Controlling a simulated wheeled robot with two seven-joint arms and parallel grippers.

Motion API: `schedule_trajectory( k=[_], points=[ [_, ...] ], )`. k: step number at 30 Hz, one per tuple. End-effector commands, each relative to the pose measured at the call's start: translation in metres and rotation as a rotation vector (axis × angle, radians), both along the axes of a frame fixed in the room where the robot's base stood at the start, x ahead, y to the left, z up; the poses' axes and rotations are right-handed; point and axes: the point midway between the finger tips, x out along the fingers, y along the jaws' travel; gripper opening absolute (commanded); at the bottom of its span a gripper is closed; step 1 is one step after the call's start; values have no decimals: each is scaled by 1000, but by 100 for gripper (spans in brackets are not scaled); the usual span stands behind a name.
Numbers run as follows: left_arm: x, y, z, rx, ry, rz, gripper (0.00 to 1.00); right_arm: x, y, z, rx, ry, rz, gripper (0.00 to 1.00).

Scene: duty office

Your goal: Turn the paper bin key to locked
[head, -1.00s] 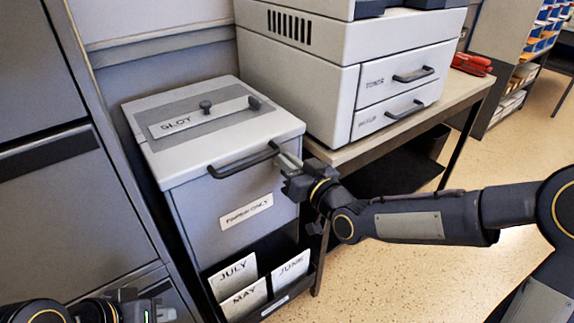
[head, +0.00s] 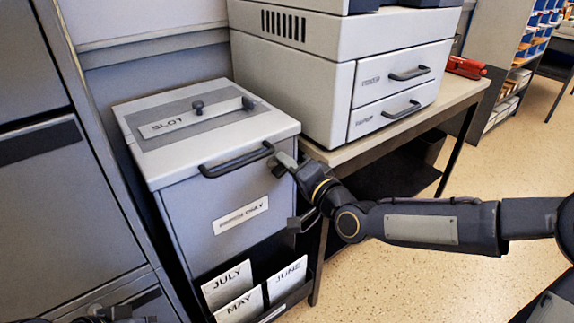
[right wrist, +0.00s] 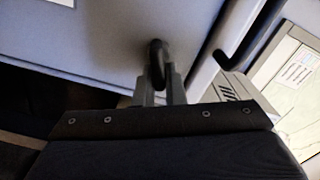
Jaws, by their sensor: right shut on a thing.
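The paper bin (head: 190,185) is a grey box with a light lid, a slot plate (head: 178,124) and a front label. My right gripper (head: 284,163) is at the upper right of its front face, just below the lid edge. In the right wrist view my right gripper (right wrist: 160,84) is shut on the dark, ring-shaped key (right wrist: 157,58), which stands at the bin's front. The gripper hides the key in the head view, and I cannot read its lock position. Only a bit of my left gripper (head: 112,314) shows at the bottom left edge.
A dark handle (head: 237,162) on the bin's front edge is close to my right gripper. A rack with month cards (head: 240,302) sits low on the bin. A printer (head: 335,80) on a table (head: 405,122) stands to the right, grey cabinets (head: 60,190) to the left.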

Motion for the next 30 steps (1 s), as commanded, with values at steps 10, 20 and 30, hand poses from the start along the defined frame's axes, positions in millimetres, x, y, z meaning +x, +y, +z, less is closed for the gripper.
schedule_trajectory(
  k=[10,20,30],
  points=[
    [0,0,-5,0,0,0,0,1,-1,-7,219,161,-1,0],
    [0,0,-7,0,0,0,0,1,-1,-9,325,240,0,0],
    [0,0,-7,0,0,0,0,1,-1,-9,348,257,0,0]
  ],
)
